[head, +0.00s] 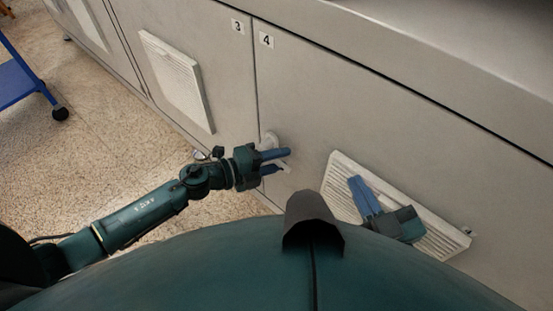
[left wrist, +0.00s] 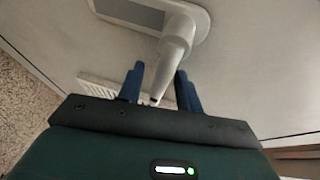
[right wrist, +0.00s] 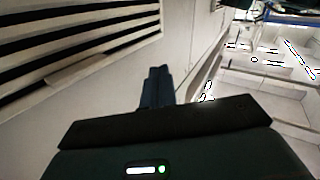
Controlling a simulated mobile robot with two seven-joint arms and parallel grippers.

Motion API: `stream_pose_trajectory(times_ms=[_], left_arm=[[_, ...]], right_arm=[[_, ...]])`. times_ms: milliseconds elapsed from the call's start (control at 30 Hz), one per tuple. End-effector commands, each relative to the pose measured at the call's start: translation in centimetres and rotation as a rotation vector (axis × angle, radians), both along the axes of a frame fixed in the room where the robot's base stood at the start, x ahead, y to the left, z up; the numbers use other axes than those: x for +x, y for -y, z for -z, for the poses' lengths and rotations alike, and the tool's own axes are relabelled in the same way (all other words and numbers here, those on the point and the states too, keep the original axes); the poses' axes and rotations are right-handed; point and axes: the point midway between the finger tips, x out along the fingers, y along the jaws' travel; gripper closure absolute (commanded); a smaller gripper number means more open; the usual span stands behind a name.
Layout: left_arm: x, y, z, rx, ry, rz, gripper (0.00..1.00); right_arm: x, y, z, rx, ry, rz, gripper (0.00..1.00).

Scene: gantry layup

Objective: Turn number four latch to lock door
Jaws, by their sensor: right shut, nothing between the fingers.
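Door number four (head: 310,110) is a grey panel, marked by a "4" label (head: 267,40) near its top left corner. Its pale latch (head: 268,142) sits at the door's left edge and is partly hidden by my left gripper (head: 285,160). In the left wrist view, the latch handle (left wrist: 178,45) reaches down from its rounded base plate, with its end between the fingers of my left gripper (left wrist: 160,72). Those fingers are open; I cannot tell whether they touch it. My right gripper (head: 357,179) is shut and empty in front of the louvred vent.
The white louvred vent (head: 345,170) is low on door four. Door three (head: 190,40), with its own vent (head: 178,80), is to the left. A blue cart (head: 15,85) stands on the speckled floor at far left. A ledge (head: 450,50) runs above the doors.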

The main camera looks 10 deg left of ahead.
Motion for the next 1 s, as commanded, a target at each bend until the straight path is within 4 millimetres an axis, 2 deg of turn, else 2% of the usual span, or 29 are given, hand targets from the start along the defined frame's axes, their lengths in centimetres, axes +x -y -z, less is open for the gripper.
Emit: stream_pose_trajectory(times_ms=[167, 600, 1000], left_arm=[[-0.01, -0.02, 0.0, 0.0, 0.0, 0.0, 0.66], [-0.03, -0.05, 0.01, 0.0, 0.0, 0.0, 1.0], [-0.03, -0.07, 0.0, 0.002, 0.001, -0.001, 1.0]], right_arm=[[0.0, -0.04, 0.04, 0.0, -0.001, -0.001, 1.0], [0.03, -0.07, 0.15, -0.003, -0.004, -0.002, 1.0], [0.03, -0.08, 0.13, -0.003, -0.005, -0.002, 1.0]])
